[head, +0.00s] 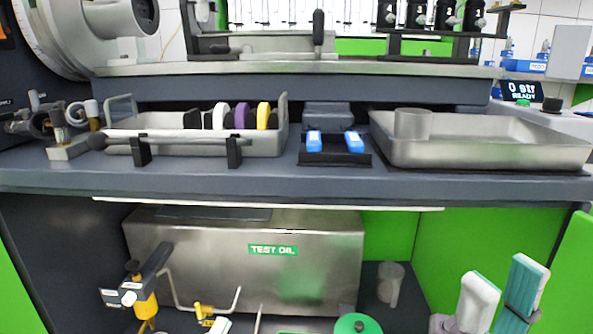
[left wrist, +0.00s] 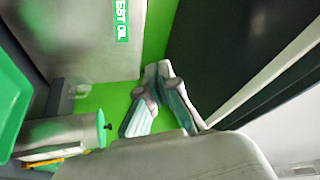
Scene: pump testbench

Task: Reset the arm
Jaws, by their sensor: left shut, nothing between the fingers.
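At the lower right of the head view stands a gripper (head: 501,285) with two white and teal fingers. I take it as my right one. Two teal finger parts (left wrist: 160,105) also show in the left wrist view, in front of the green area beside the tank. I cannot tell for sure which arm they belong to. A big pale grey rounded shape fills the bottom of that view, very close to the camera. My left gripper is shut and empty; I cannot make it out in the head view.
The steel TEST OIL tank (head: 190,255) stands under the bench (head: 270,187). A green-lidded canister (head: 357,324), a metal cup (head: 391,284) and a black and yellow device (head: 140,290) are near it. A tray with discs (head: 270,142) and an oil pan (head: 480,155) sit on the bench.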

